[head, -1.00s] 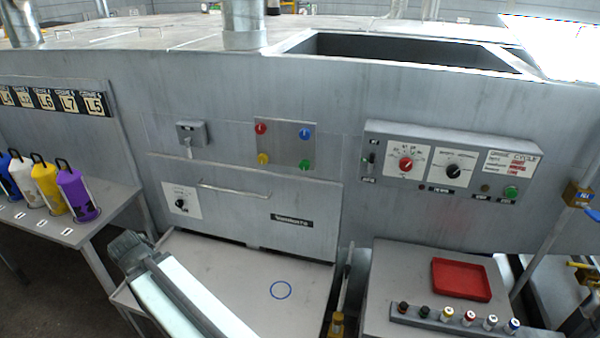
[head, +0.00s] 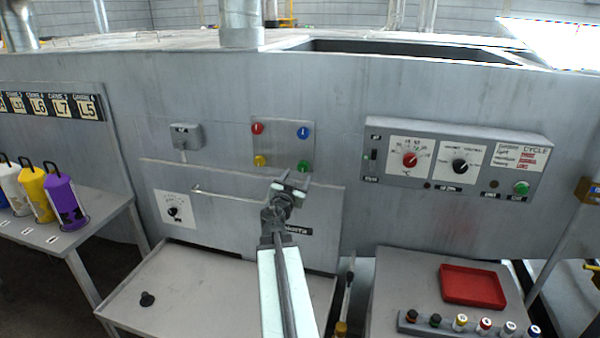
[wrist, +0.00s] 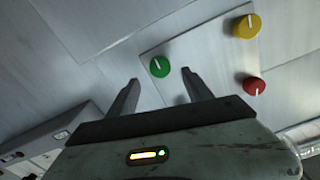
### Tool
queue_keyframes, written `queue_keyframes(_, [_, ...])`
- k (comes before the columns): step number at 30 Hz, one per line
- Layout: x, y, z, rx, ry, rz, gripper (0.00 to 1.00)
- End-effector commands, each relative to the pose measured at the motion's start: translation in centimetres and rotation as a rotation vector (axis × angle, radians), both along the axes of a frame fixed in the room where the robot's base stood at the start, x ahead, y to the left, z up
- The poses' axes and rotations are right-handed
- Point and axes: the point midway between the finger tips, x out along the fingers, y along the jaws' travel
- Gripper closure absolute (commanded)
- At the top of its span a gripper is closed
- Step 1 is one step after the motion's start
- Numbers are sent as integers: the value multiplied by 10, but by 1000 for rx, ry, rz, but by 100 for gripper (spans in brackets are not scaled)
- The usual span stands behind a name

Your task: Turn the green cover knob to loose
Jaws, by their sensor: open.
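The green cover knob (head: 304,167) is at the lower right of a square plate (head: 282,133) on the machine's front. In the head view my gripper (head: 290,182) is in front of it and just below, and hides part of it. In the wrist view the green knob (wrist: 159,67) shows whole, with a white pointer line. It lies in line with the gap between the two open fingers of my gripper (wrist: 160,76), just beyond their tips. The fingers are empty.
The plate also bears red (head: 257,128), blue (head: 304,132) and yellow (head: 260,161) knobs. A drawer front with a bar handle (head: 215,196) is below. A control box (head: 450,160) juts out at the right. A black knob-like piece (head: 147,299) lies on the tray below.

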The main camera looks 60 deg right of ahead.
Motion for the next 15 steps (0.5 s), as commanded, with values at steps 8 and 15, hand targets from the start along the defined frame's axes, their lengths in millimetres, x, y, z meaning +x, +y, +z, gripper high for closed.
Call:
queue_keyframes(8, [6, -50, 0, 1, 0, -4, 41])
queue_keyframes(15, [7, -52, 0, 1, 0, -1, 41])
